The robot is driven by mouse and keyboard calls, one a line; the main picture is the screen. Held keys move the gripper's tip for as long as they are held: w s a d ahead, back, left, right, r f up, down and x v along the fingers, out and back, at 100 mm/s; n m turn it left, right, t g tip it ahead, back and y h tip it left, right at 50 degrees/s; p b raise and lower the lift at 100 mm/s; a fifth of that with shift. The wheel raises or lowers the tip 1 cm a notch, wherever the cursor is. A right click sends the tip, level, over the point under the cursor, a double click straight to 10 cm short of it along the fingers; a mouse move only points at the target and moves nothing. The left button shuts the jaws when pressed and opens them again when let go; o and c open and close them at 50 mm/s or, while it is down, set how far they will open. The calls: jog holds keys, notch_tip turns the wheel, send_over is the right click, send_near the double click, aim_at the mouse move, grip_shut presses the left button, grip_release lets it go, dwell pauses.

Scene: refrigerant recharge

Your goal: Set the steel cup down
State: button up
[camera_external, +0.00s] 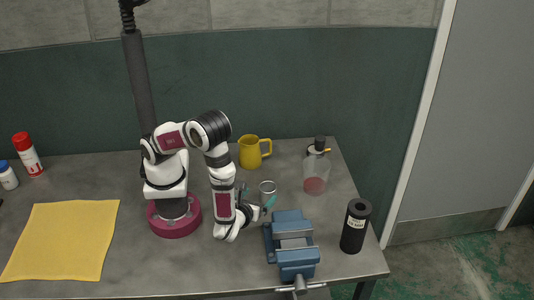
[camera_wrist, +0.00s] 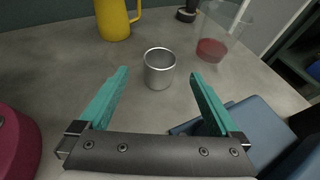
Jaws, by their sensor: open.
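The steel cup (camera_wrist: 159,70) stands upright on the grey table in the wrist view, with its open top facing up and nothing visible inside. It also shows in the external view (camera_external: 267,191), beside the end of my arm. My gripper (camera_wrist: 160,80) is open, its two teal fingers spread wide to the left and right of the cup. The cup lies just beyond or between the fingertips and neither finger appears to touch it. In the external view, my gripper (camera_external: 262,204) is low, close to the table.
A blue vise (camera_external: 291,245) is close to the right of my gripper. A yellow mug (camera_external: 252,152) and a clear container with red liquid (camera_external: 316,176) stand behind the cup. A black cylinder (camera_external: 355,228) stands at the right. A yellow cloth (camera_external: 62,240) lies left.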

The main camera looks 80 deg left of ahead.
jog(key=s+a+r+n+g+h, duration=0.3)
jog(key=s+r+n+h, duration=0.2)
jog(key=n, duration=0.4)
jog(key=s+a+r+n+g+h, duration=0.2)
jog(key=s+r+n+h, duration=0.3)
jog(key=s+r+n, duration=0.3)
notch_tip(320, 180, up, 2)
jog(key=shift+s+a+r+n+g, duration=0.2)
jog(key=shift+a+n+g, duration=0.2)
jog(key=shift+g, duration=0.2)
